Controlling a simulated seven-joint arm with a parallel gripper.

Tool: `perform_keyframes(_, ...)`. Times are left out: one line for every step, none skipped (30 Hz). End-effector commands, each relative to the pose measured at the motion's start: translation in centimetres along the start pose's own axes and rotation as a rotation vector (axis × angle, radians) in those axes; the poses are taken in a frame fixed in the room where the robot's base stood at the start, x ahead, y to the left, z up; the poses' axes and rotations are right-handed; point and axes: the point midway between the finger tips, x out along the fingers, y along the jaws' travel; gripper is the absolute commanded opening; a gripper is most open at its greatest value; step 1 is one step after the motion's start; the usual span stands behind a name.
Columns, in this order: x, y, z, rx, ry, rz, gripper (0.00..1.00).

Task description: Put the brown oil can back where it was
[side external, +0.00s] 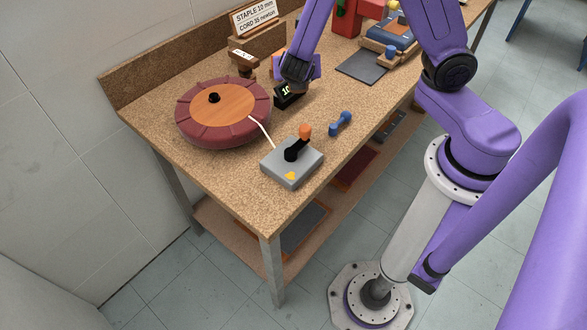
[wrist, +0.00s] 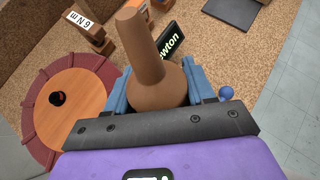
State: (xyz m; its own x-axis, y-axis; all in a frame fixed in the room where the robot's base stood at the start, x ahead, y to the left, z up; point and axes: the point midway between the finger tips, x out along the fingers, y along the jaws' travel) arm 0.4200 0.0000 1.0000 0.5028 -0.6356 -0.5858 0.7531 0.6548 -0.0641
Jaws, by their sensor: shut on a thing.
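The brown oil can (wrist: 150,62), with a round body and a tapering spout, stands out in the wrist view between the blue fingers of my gripper (wrist: 160,88). My gripper is shut on the can's body, and the spout points up the picture. In the side external view my gripper (side external: 296,76) is over the back part of the bench, close to a small black display (side external: 287,96). The can is mostly or wholly hidden behind my gripper there. I cannot tell whether the can touches the bench.
A dark mat (side external: 360,67) lies to the right. A sign (side external: 256,19) stands at the back.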

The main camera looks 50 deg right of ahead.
Motion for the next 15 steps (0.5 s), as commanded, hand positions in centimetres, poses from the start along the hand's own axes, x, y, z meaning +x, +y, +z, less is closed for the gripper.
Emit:
perform_keyframes(0.1, -0.3, -0.1, 0.006, -0.002, -0.010, 0.11)
perform_keyframes(0.2, -0.6, -0.1, 0.013, -0.004, -0.021, 0.11)
perform_keyframes(0.3, -1.2, -0.2, 0.029, -0.009, -0.042, 0.11)
perform_keyframes(0.5, -1.8, -0.4, 0.045, -0.013, -0.064, 0.11)
perform_keyframes(0.7, -2.6, -0.6, 0.064, -0.020, -0.092, 0.11)
perform_keyframes(0.9, -3.8, -0.8, 0.096, -0.029, -0.136, 0.11)
perform_keyframes(1.0, -4.8, -0.9, 0.124, -0.038, -0.173, 0.11)
perform_keyframes(1.1, -6.0, -1.1, 0.154, -0.048, -0.215, 0.11)
perform_keyframes(1.2, -7.6, -1.4, 0.198, -0.062, -0.275, 0.11)
perform_keyframes(1.3, -8.8, -1.6, 0.230, -0.072, -0.322, 0.11)
perform_keyframes(1.2, -10.1, -1.8, 0.262, -0.084, -0.369, 0.11)
perform_keyframes(1.1, -11.7, -2.0, 0.303, -0.098, -0.430, 0.11)
perform_keyframes(1.0, -12.8, -2.1, 0.332, -0.108, -0.475, 0.11)
perform_keyframes(0.8, -13.9, -2.3, 0.360, -0.117, -0.519, 0.11)
perform_keyframes(0.5, -15.3, -2.4, 0.393, -0.131, -0.576, 0.11)
